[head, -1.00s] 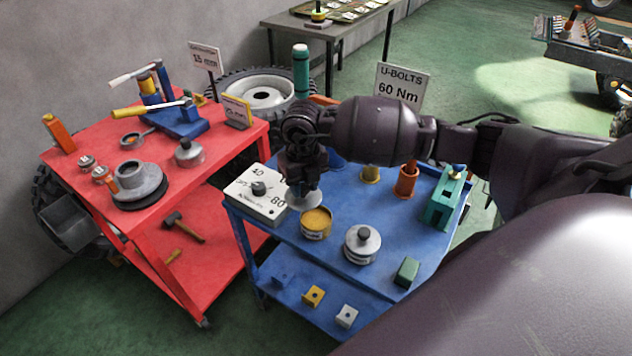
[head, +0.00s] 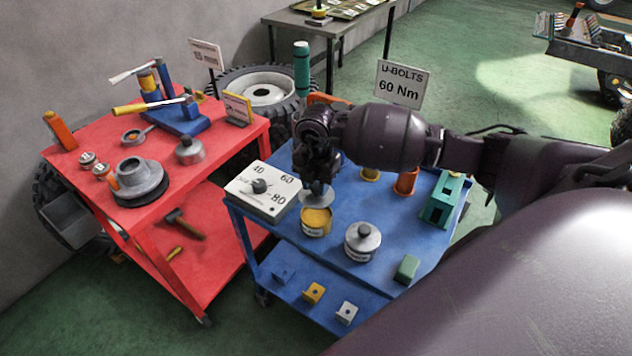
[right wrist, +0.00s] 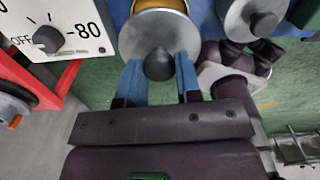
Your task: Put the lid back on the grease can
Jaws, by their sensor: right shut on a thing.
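The open grease can (head: 316,226) stands on the blue cart, with yellow grease showing at its top. My right gripper (head: 318,186) is shut on the knob of a grey round lid (head: 312,198). The lid is over the back edge of the can in the head view, and I cannot tell whether they touch. In the right wrist view the blue fingers (right wrist: 159,77) grip the dark knob from both sides, and the lid (right wrist: 140,35) partly covers the can (right wrist: 170,5). My left gripper is not in view.
A lidded can (head: 362,246) stands right of the grease can on the blue cart (head: 345,275). A white dial box (head: 262,192) is close on the left. A green block (head: 406,268) and teal fixture (head: 441,200) are farther right. The red cart (head: 215,150) stands left.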

